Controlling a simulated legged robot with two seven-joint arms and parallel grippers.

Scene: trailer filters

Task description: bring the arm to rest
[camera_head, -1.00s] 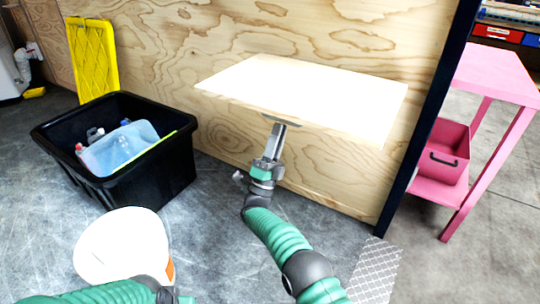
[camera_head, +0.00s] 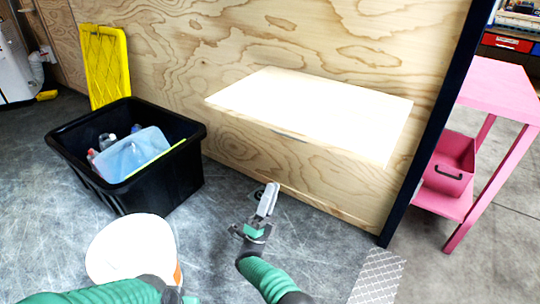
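My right arm (camera_head: 266,277), green and ribbed, comes in from the bottom middle. Its gripper (camera_head: 268,196) is over the grey floor, in front of the wooden box and apart from it. Its fingers look close together with nothing visible between them. My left arm (camera_head: 110,292) shows along the bottom left edge; its gripper is not clearly visible.
A pale wooden box (camera_head: 310,108) stands against the plywood wall. A black bin (camera_head: 140,190) with bottles is at left, a white bucket (camera_head: 130,250) in front of it. A yellow lid (camera_head: 105,65) leans behind. A pink cart (camera_head: 495,85) stands at right.

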